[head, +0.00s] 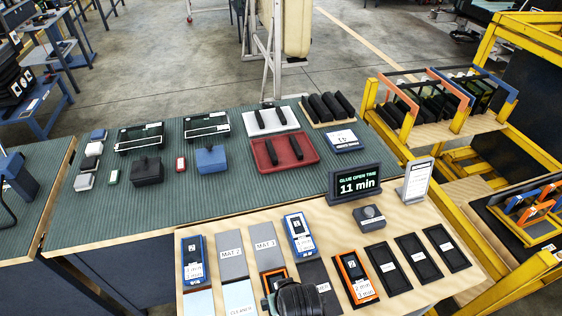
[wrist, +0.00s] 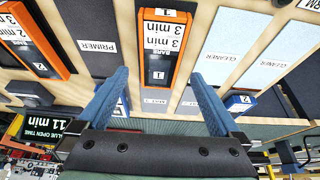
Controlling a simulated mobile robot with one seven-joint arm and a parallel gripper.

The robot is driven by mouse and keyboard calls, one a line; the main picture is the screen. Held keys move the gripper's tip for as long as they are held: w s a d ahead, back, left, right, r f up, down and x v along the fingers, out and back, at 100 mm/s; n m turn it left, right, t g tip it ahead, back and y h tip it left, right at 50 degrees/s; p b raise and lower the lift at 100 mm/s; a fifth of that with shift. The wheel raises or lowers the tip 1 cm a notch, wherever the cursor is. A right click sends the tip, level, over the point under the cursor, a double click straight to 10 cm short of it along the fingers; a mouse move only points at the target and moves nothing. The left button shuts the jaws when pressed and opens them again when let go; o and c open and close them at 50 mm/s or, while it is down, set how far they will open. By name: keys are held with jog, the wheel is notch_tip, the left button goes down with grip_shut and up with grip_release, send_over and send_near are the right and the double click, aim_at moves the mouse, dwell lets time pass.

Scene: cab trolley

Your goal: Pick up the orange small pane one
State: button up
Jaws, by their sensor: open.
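The orange small pane one (wrist: 181,14) is an orange-framed dark piece marked 1, with a white label reading "3 min" twice and "BARE". In the wrist view it lies top centre, between the primer and cleaner mats. In the head view the orange pane (head: 266,277) is at the front of the light wood top, partly hidden by my arm. My gripper (wrist: 160,72) is open and empty, its two blue fingers spread either side of the pane's line in the wrist view. I cannot tell its height above the top. Another orange pane (head: 350,266), marked 2, lies to the right.
Two blue panes (head: 300,229) (head: 194,252) lie near the grey mats (head: 232,264). Several dark labelled slabs (head: 411,247) lie at right. The "11 min" display (head: 355,185) stands behind. A yellow trolley (head: 366,98) with racks stands at right.

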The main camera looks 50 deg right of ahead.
jog(key=shift+x, duration=2.55)
jog(key=shift+s+a, duration=0.1)
jog(key=c, duration=1.5)
